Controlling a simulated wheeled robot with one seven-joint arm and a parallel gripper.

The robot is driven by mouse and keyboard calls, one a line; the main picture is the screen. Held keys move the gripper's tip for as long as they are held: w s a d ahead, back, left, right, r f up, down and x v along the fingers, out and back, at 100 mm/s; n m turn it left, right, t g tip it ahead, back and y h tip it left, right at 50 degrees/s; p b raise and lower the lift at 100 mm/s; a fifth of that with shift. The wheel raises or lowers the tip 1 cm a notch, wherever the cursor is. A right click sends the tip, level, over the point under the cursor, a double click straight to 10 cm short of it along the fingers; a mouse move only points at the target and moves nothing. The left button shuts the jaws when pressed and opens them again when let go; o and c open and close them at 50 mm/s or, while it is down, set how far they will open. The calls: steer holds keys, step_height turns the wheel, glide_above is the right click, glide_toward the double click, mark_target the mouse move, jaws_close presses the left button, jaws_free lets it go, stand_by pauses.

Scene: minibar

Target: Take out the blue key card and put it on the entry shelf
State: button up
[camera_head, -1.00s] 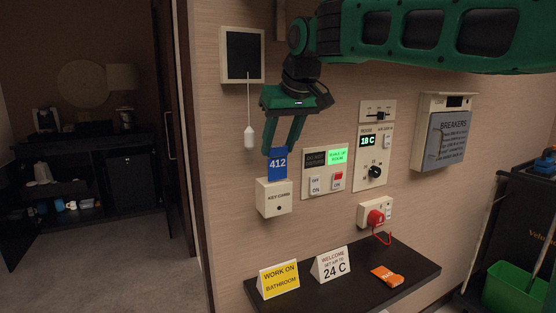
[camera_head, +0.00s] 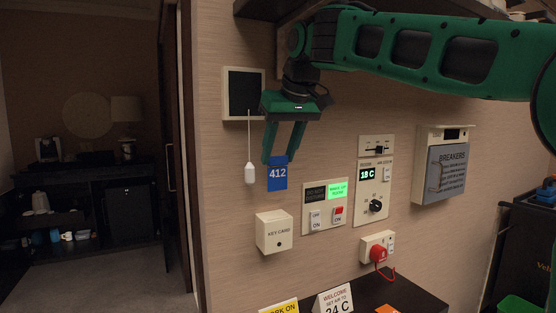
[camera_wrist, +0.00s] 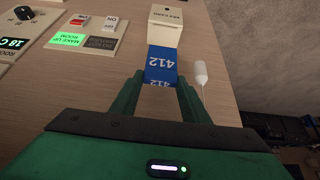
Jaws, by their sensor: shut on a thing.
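The blue key card (camera_head: 278,174), marked 412, hangs upright from my gripper (camera_head: 281,158), which is shut on its upper part. In the head view the card is clear of the white key card holder (camera_head: 274,232), with a gap between them. In the wrist view the card (camera_wrist: 162,66) shows between my fingers (camera_wrist: 160,92), with the holder (camera_wrist: 166,24) beyond it. The dark entry shelf (camera_head: 362,288) is at the bottom of the head view, below the holder and to the right, partly cut off.
A yellow sign (camera_head: 279,307) and a white welcome sign (camera_head: 334,301) stand on the shelf. A red plug (camera_head: 378,254) with a cord is above it. A pull cord (camera_head: 250,172) hangs left of the card. Switch panels (camera_head: 325,207) and a breaker box (camera_head: 442,165) line the wall.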

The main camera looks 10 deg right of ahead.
steer(key=shift+r, duration=2.7)
steer(key=shift+s+d+r, duration=0.1)
steer(key=shift+d+r, duration=0.05)
steer(key=shift+r, duration=0.15)
